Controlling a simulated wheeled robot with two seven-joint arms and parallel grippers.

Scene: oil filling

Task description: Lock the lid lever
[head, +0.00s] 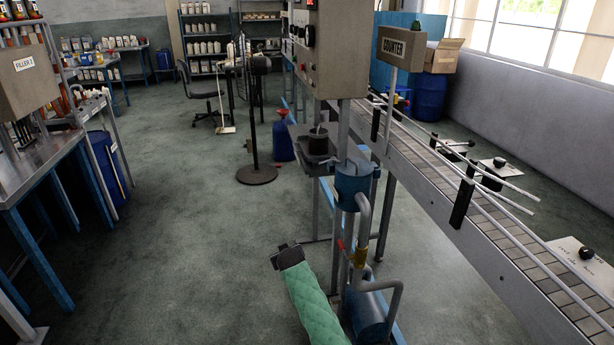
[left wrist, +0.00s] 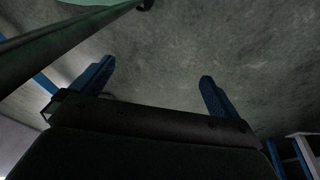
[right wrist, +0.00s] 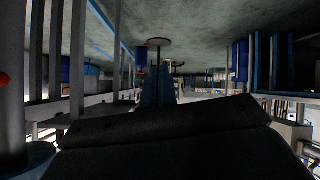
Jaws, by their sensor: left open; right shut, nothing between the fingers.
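A blue cylinder (head: 354,186) with a grey pipe stands on the filling machine's frame in the head view. A small red handle (head: 341,245) sits by a brass fitting below it. A dark round pot (head: 318,146) rests on a bracket to the upper left. I cannot tell which part is the lid lever. My right gripper (head: 288,254), at the end of the green-sleeved arm, is left of the pipe and apart from it. Its blue fingers (right wrist: 157,75) are shut and empty in the right wrist view. My left gripper (left wrist: 152,84) is open and empty above the floor.
A conveyor (head: 470,210) with rails runs along the right. A control box (head: 335,48) hangs above the pot. A round-based stand (head: 256,174) is farther back. A steel bench (head: 40,165) stands at left. The floor between is clear.

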